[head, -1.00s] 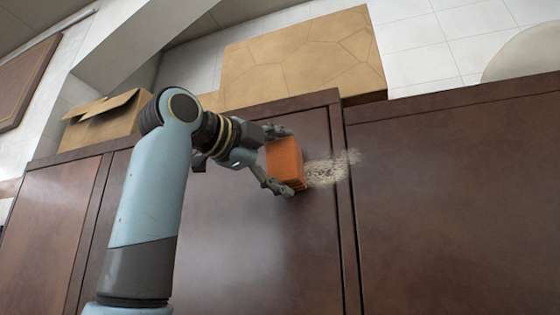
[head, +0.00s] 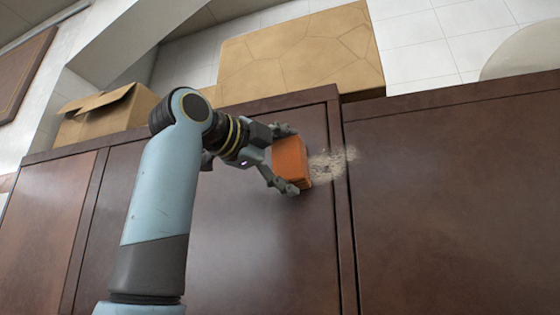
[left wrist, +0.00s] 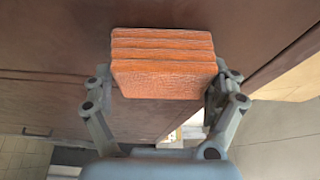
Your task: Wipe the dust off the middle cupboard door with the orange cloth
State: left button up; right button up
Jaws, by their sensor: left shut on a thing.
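My left gripper (head: 283,160) is shut on the folded orange cloth (head: 290,161), which lies against the upper part of the middle cupboard door (head: 262,240). The left wrist view shows the cloth (left wrist: 163,75) as a layered block between the two fingers of the gripper (left wrist: 163,95). A pale patch of dust (head: 328,166) shows just right of the cloth, reaching toward the door's right edge. Any dust behind the cloth is hidden. My right gripper is in neither view.
Brown doors flank the middle one, left (head: 45,235) and right (head: 460,200). A large tan box (head: 300,58) and an open cardboard box (head: 105,110) stand on top of the cupboard. A white tiled wall (head: 415,45) is behind.

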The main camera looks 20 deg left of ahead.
pick_arm(q)
jog(key=shift+s+d, duration=0.15)
jog(key=shift+d, duration=1.2)
jog(key=shift+d+b, duration=0.65)
jog(key=shift+d, duration=1.15)
jog(key=shift+d+b, duration=0.75)
jog(key=shift+d, duration=0.65)
jog(key=shift+s+d+r, duration=0.1)
jog(key=shift+s+d, duration=0.05)
jog(key=shift+d, duration=0.35)
jog(key=d+b, duration=0.1)
jog(key=b, duration=0.6)
jog(key=shift+d, duration=0.35)
jog(key=d+b, duration=0.1)
jog(key=b, duration=0.3)
jog(key=shift+d+f, duration=0.2)
jog(key=shift+d, duration=0.15)
jog(key=shift+d+r+b, duration=0.15)
jog(key=shift+b, duration=0.15)
